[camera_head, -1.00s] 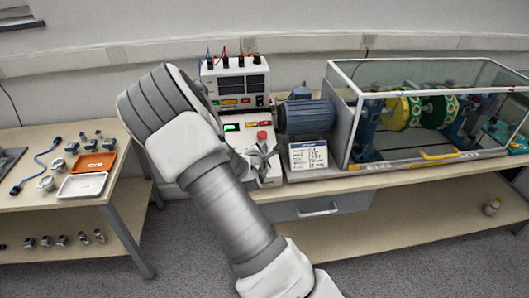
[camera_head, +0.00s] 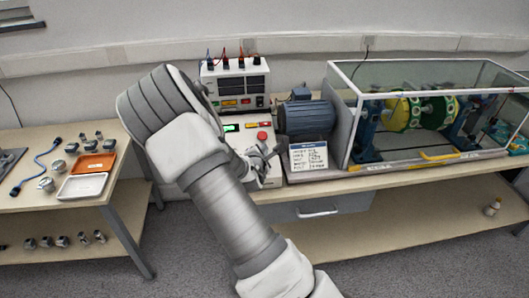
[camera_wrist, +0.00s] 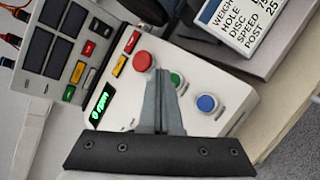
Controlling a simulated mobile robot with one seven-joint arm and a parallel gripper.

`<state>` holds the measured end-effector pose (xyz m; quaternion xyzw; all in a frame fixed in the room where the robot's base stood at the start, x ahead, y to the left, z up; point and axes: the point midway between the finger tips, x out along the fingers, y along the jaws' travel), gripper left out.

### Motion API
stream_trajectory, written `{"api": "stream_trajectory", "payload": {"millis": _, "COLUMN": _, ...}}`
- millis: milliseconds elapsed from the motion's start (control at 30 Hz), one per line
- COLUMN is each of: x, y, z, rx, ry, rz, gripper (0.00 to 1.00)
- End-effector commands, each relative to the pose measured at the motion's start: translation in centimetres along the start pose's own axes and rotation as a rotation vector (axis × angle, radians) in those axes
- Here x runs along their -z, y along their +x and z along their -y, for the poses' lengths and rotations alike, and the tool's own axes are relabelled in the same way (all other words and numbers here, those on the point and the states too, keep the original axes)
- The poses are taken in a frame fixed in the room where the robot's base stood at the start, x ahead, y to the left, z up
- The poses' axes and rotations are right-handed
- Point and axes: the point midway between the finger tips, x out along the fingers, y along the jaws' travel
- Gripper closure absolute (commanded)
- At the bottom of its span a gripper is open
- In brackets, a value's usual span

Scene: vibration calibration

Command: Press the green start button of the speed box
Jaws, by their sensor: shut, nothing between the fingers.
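The speed box (camera_wrist: 215,90) is a white sloped panel on the bench, and it also shows in the head view (camera_head: 273,172) partly behind my arm. In the wrist view it bears a green button (camera_wrist: 177,80), a red button (camera_wrist: 143,61), a blue knob or button (camera_wrist: 207,103) and a lit green display reading "0 rpm" (camera_wrist: 101,104). My gripper (camera_wrist: 159,74) is shut and empty. Its fingertips appear over the panel between the red and green buttons and hide part of the green one. I cannot tell whether they touch it. In the head view my gripper (camera_head: 262,150) is small.
A meter unit (camera_head: 240,82) with cables stands behind the speed box. A blue motor (camera_head: 305,115) and a placard (camera_head: 309,156) are to its right, then a glass-walled rig (camera_head: 400,75). A side table with trays (camera_head: 82,187) is at the left.

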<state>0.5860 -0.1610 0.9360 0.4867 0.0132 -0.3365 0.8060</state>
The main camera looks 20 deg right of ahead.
Motion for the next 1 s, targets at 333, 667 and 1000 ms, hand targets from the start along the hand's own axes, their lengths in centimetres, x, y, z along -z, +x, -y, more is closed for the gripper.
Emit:
{"api": "stream_trajectory", "payload": {"millis": 333, "x": 0.00, "y": 0.00, "z": 0.00, "rx": 0.000, "ry": 0.000, "rz": 0.000, "gripper": 1.00}}
{"api": "stream_trajectory", "payload": {"millis": 667, "x": 0.01, "y": 0.01, "z": 0.02, "rx": 0.000, "ry": 0.000, "rz": 0.000, "gripper": 1.00}}
{"api": "stream_trajectory", "payload": {"millis": 1000, "x": 0.48, "y": 0.64, "z": 0.49, "rx": 0.000, "ry": -0.001, "rz": 0.000, "gripper": 1.00}}
